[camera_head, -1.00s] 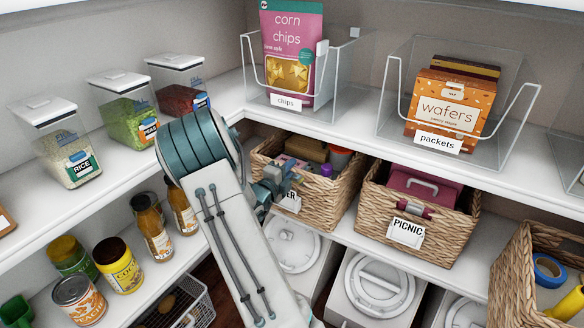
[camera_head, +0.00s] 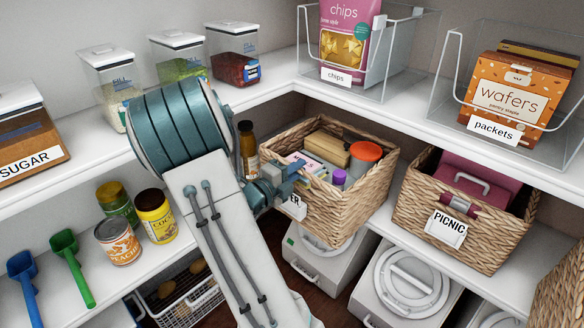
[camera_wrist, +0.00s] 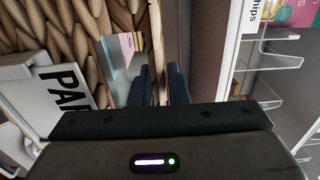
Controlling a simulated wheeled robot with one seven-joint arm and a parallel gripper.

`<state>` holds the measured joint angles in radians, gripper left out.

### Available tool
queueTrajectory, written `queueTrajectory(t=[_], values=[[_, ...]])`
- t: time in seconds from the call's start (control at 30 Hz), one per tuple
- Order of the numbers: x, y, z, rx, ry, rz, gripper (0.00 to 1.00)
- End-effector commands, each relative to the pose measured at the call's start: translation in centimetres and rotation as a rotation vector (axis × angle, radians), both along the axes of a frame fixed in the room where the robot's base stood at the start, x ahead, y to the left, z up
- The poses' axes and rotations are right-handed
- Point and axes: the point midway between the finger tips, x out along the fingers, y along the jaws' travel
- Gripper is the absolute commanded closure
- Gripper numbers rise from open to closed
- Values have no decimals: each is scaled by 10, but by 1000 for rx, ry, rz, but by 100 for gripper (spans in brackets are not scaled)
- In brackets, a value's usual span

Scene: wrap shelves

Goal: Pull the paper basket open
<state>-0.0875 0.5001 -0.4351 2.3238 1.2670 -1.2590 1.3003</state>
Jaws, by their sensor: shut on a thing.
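The paper basket (camera_head: 335,215) is a woven wicker basket on the middle shelf in the head view. It juts out past the shelf's front edge. Its label shows only "ER" in the head view, and in the wrist view the label (camera_wrist: 45,85) reads "PA", cut off by my gripper. Inside are a brown box, an orange-lidded tub and a purple-capped item. My gripper (camera_head: 290,180) is shut on the basket's front rim; in the wrist view the dark fingers (camera_wrist: 160,88) stand either side of the rim. My arm hides the basket's left front part.
The picnic basket (camera_head: 465,205) sits to the right on the same shelf. The chips bin (camera_head: 360,60) and packets bin (camera_head: 505,95) stand on the shelf above. White lidded containers (camera_head: 400,285) stand below.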

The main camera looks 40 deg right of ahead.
Motion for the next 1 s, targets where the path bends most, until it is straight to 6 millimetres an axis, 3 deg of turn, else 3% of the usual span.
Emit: queueTrajectory(t=[0.53, 0.57, 0.63, 1.0], values=[[-4, 2, 0, 0, -1, -12, 100], [-4, 2, 0, 0, -1, -12, 80], [-4, 2, 0, 0, -1, -12, 64], [-3, 8, 0, 1, 0, -9, 64]])
